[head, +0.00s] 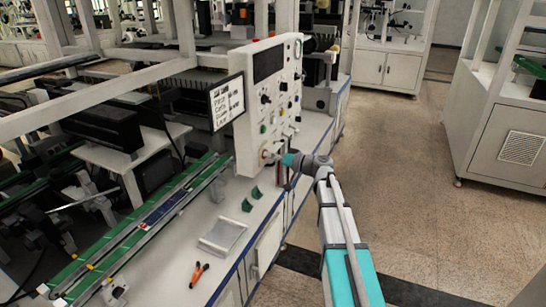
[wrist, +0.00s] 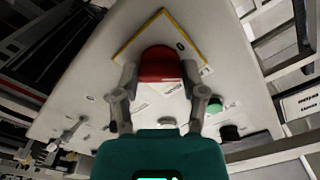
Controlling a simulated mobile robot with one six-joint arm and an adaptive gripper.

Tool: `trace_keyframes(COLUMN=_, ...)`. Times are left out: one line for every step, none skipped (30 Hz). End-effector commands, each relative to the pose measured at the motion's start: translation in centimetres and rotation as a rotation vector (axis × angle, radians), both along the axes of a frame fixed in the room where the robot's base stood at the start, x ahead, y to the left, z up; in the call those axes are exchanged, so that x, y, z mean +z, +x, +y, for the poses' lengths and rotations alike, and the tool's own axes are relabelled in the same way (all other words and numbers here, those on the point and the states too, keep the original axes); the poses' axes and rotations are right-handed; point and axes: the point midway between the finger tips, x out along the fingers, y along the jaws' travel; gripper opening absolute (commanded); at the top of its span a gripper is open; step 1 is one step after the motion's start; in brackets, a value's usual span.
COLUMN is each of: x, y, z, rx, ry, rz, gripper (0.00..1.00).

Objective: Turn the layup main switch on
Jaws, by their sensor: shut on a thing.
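The main switch is a red knob (wrist: 160,66) on a pale plate with a yellow border (wrist: 135,39). A small dark mark shows on the plate beside the knob. My gripper (wrist: 160,78) has one finger on each side of the red knob and is shut on it. The knob's sides are partly hidden by the fingers. In the head view my gripper (head: 281,168) is at the lower part of the upright white control panel (head: 256,107), and the arm hides much of the switch there.
The panel carries several other knobs and buttons, including a green button (wrist: 215,105) and a black knob (wrist: 229,132) close to my gripper. A screen (head: 227,100) is beside the panel. A metal tray (head: 222,236) and orange-handled pliers (head: 199,275) lie on the bench. The right-hand floor (head: 400,170) is clear.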

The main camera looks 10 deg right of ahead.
Motion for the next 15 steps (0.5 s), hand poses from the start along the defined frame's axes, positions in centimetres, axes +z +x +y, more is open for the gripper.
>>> trace_keyframes(x=0.07, y=0.01, z=0.24, rx=0.005, ry=0.029, rz=0.036, gripper=0.07)
trace_keyframes(x=0.07, y=0.01, z=0.24, rx=0.005, ry=0.045, rz=0.058, gripper=0.07)
trace_keyframes(x=0.07, y=0.01, z=0.24, rx=0.005, ry=0.068, rz=0.089, gripper=0.07)
trace_keyframes(x=0.07, y=0.01, z=0.25, rx=0.005, ry=0.085, rz=0.112, gripper=0.07)
trace_keyframes(x=0.07, y=0.01, z=0.25, rx=0.006, ry=0.101, rz=0.135, gripper=0.07)
trace_keyframes(x=0.07, y=0.01, z=0.25, rx=0.006, ry=0.123, rz=0.166, gripper=0.07)
trace_keyframes(x=0.07, y=0.01, z=0.25, rx=0.006, ry=0.141, rz=0.19, gripper=0.07)
trace_keyframes(x=0.07, y=0.02, z=0.26, rx=0.006, ry=0.157, rz=0.212, gripper=0.07)
trace_keyframes(x=0.08, y=0.02, z=0.25, rx=0.006, ry=0.179, rz=0.243, gripper=0.07)
trace_keyframes(x=0.08, y=0.01, z=0.26, rx=0.006, ry=0.196, rz=0.266, gripper=0.07)
trace_keyframes(x=0.08, y=0.02, z=0.25, rx=0.006, ry=0.213, rz=0.289, gripper=0.07)
trace_keyframes(x=0.08, y=0.02, z=0.25, rx=0.006, ry=0.235, rz=0.32, gripper=0.07)
trace_keyframes(x=0.08, y=0.02, z=0.25, rx=0.006, ry=0.252, rz=0.343, gripper=0.07)
trace_keyframes(x=0.08, y=0.03, z=0.26, rx=0.006, ry=0.269, rz=0.366, gripper=0.07)
trace_keyframes(x=0.09, y=0.02, z=0.26, rx=0.007, ry=0.29, rz=0.397, gripper=0.07)
